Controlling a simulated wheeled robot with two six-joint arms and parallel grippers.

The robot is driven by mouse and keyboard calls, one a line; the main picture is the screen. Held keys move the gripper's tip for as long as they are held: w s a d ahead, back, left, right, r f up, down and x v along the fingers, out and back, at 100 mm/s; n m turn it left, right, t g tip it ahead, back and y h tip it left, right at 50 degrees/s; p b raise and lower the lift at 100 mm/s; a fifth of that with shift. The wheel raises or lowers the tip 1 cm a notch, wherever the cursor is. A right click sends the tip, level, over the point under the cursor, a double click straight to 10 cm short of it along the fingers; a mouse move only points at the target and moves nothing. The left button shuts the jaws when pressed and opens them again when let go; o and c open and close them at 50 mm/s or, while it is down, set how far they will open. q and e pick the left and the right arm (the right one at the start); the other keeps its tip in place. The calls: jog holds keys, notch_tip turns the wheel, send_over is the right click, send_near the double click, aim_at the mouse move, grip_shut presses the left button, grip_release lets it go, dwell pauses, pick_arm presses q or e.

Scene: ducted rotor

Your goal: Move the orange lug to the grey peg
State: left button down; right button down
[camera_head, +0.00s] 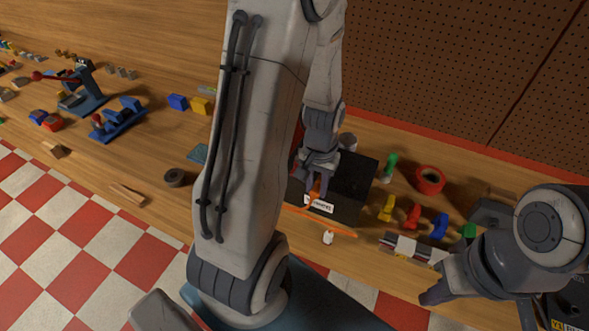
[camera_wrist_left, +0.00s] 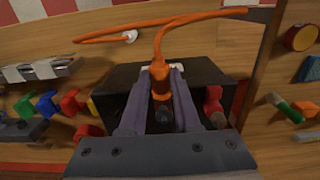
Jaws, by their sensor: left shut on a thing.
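My left gripper (camera_head: 318,192) is over the black box (camera_head: 352,178) with the white label. In the left wrist view its fingers (camera_wrist_left: 160,82) are shut on the orange lug (camera_wrist_left: 161,88). An orange cable runs from the lug and curves across the top of that view. A dark grey round post (camera_wrist_left: 165,114), possibly the grey peg, shows between the fingers beyond the lug. I cannot tell whether lug and post touch. A red knob (camera_wrist_left: 213,104) with a grey part stands beside them. My right gripper (camera_head: 432,296) is at the lower right; its fingers overlap and their opening is unclear.
A grey cylinder (camera_head: 347,141) is by the box's far edge. A green bottle (camera_head: 390,164), a red tape roll (camera_head: 429,180) and several coloured parts stand right of the box. A small white piece (camera_head: 328,237) lies in front. My left arm hides part of the bench.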

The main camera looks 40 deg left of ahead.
aim_at(319, 182)
pick_arm(q)
jog(key=shift+w+a, duration=0.25)
jog(key=shift+w, duration=0.75)
jog(key=c, duration=0.6)
grip_release()
jog(key=shift+o, duration=0.2)
jog(key=shift+r, duration=0.1)
notch_tip(319, 182, up, 10)
jog(key=b, duration=0.1)
jog(key=shift+r, duration=0.15)
